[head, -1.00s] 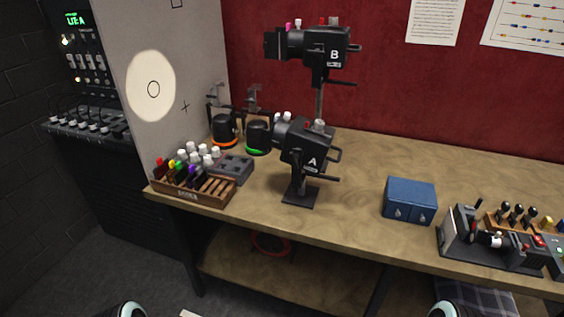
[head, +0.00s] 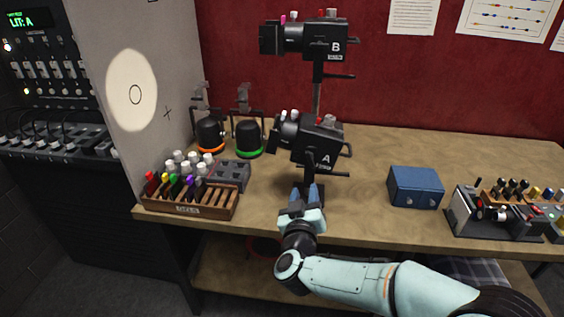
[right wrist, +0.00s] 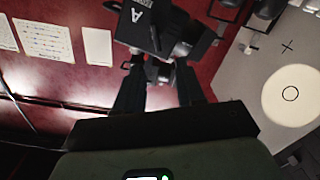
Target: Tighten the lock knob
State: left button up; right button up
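Black lamp A (head: 318,140) stands on the bench on a short post, and lamp B (head: 308,40) is above it on a taller post. A thin dark handle (head: 330,174) juts right under lamp A, and a similar one (head: 340,76) under lamp B. I cannot tell which part is the lock knob. My right gripper (head: 308,190) is in front of lamp A's lower post and hides its base. In the right wrist view its fingers (right wrist: 158,92) are apart, with a small dark part of the lamp (right wrist: 160,71) beyond and between them. My left gripper is out of view.
A wooden rack of coloured markers (head: 190,206) and a grey block (head: 230,176) are at the left. Two black domed lamps (head: 248,138) stand behind. A blue box (head: 415,187) and a switch unit (head: 490,215) are at the right. Bench between is clear.

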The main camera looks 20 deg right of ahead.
aim_at(310, 160)
jog(key=x, duration=0.4)
jog(key=p+x, duration=0.1)
jog(key=x, duration=0.4)
jog(key=r+p+x, duration=0.1)
jog(key=x, duration=0.3)
jog(key=shift+w+d, duration=0.1)
jog(key=shift+d, duration=0.15)
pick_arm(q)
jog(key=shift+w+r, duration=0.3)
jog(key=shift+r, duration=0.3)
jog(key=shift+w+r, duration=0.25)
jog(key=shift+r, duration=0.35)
pick_arm(e)
grip_shut()
